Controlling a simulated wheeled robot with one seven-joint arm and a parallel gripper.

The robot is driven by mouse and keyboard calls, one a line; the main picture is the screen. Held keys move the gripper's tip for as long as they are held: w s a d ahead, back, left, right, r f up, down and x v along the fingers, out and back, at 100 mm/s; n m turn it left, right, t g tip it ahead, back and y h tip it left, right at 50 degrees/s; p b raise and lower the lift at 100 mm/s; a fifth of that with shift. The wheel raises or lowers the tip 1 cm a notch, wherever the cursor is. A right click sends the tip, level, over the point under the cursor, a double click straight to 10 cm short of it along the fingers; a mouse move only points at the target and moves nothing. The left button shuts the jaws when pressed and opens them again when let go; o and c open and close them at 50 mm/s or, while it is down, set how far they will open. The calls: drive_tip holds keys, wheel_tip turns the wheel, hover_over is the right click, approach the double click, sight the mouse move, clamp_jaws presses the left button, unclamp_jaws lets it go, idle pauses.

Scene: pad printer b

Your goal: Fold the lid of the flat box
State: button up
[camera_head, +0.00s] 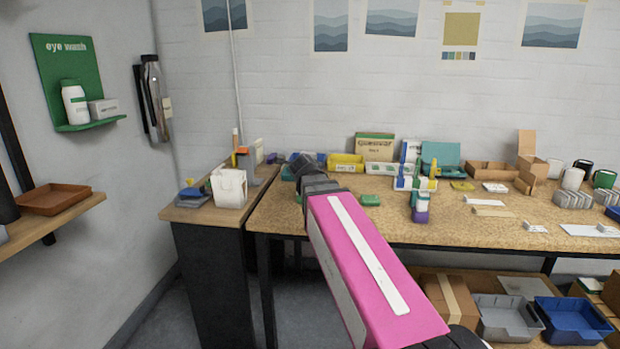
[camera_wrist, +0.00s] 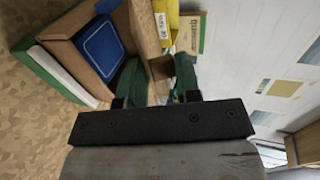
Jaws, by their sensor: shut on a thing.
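In the wrist view, an open, shallow brown cardboard box (camera_wrist: 72,42) lies at the upper left, with a blue panel with a white outline (camera_wrist: 100,45) inside it. A brown cardboard flap (camera_wrist: 143,28) stands up along its side. My gripper (camera_wrist: 158,78) has its two green fingers on either side of the cardboard, and they are shut on the flap. Exactly where the fingertips touch is hard to see. In the head view, my dark gripper (camera_head: 297,168) is at the left end of the long bench, and the box is mostly hidden behind it.
A yellow bin (camera_head: 345,163) and a green-and-tan carton (camera_head: 374,147) stand just right of my gripper; the bin also shows in the wrist view (camera_wrist: 170,22). A white bag (camera_head: 229,188) stands on the side table to the left.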

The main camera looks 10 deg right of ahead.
idle(0.3)
drive_tip(key=shift+s+a+f+t+h, duration=0.1)
drive_tip(key=shift+s+f+t+h, duration=0.15)
drive_tip(key=shift+f+t, duration=0.3)
drive_tip(key=shift+s+a+f+t+h, duration=0.15)
drive_tip(key=shift+s+f+t, duration=0.1)
drive_tip(key=shift+f+t, duration=0.25)
drive_tip(key=shift+d+r, duration=0.1)
